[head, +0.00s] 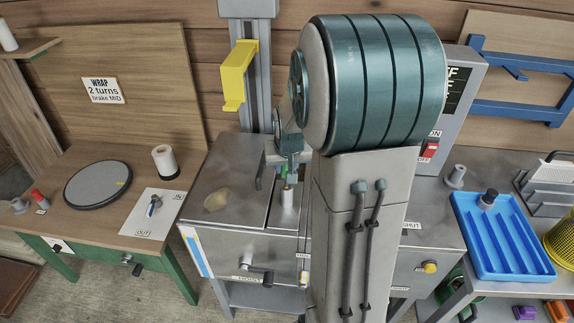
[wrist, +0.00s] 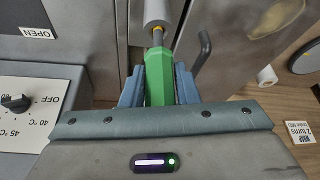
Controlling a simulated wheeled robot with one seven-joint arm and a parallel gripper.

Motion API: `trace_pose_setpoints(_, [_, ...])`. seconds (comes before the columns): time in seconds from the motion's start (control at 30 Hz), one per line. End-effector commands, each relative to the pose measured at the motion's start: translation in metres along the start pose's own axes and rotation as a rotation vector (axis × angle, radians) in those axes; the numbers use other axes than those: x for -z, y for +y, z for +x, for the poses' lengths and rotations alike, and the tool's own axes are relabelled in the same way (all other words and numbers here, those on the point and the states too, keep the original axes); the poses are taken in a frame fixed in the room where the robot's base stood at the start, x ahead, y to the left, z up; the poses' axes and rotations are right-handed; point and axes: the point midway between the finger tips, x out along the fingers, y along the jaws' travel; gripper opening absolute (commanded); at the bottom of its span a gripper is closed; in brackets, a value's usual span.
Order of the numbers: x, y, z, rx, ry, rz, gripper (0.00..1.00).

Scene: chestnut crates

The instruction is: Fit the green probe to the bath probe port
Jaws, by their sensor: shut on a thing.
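My gripper (wrist: 158,88) is shut on the green probe (wrist: 158,70), with a blue-grey finger on each side of it. The probe's narrow end, with a yellow band, meets a pale grey cylinder (wrist: 158,12) at the top of the wrist view. I cannot tell whether this cylinder is the bath probe port, or whether the tip is inside it. In the head view the green probe (head: 282,172) hangs over the metal bath (head: 228,170), and the pale cylinder (head: 287,197) shows just below it. My arm hides part of the bath's right side.
A dark upright handle (head: 259,170) stands close left of the probe; it also shows in the wrist view (wrist: 203,52). A yellow bracket (head: 238,75) hangs on the column behind. A wrapping bench (head: 100,170) is at left, a blue tray (head: 500,240) at right.

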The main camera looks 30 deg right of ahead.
Motion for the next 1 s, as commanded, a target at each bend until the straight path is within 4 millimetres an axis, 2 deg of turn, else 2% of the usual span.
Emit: trace_pose_setpoints(1.0, [-0.010,0.000,0.025,0.000,0.000,0.000,0.00])
